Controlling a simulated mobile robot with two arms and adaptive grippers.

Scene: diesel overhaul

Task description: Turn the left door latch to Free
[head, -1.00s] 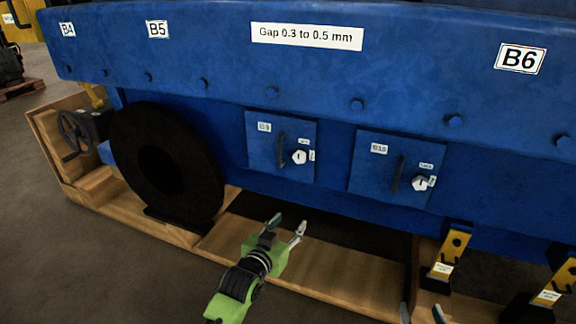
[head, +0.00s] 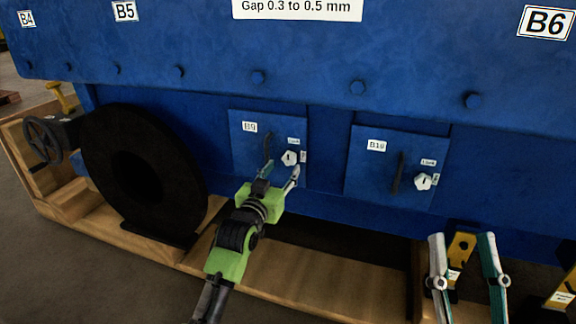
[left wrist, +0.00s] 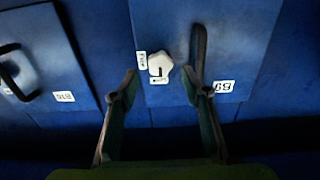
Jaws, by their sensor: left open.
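The left door (head: 247,150), labelled B9, is a blue panel with a dark handle and a white latch knob (head: 289,157). Small Lock and Free labels sit above and to the right of the knob. My left gripper (head: 281,170) is open in front of this door, its fingertips just below the knob. In the left wrist view the picture is upside down. The knob (left wrist: 154,62) shows between and beyond the open fingers (left wrist: 160,80), with its dark mark towards the Lock label. Contact cannot be told. My right gripper (head: 462,240) is open and empty at lower right.
The B10 door (head: 398,168) with its own handle and knob is to the right. The B9 handle (left wrist: 199,50) is close beside one left finger. A black disc (head: 145,172) stands left of my left arm. Yellow brackets (head: 459,250) are behind my right gripper.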

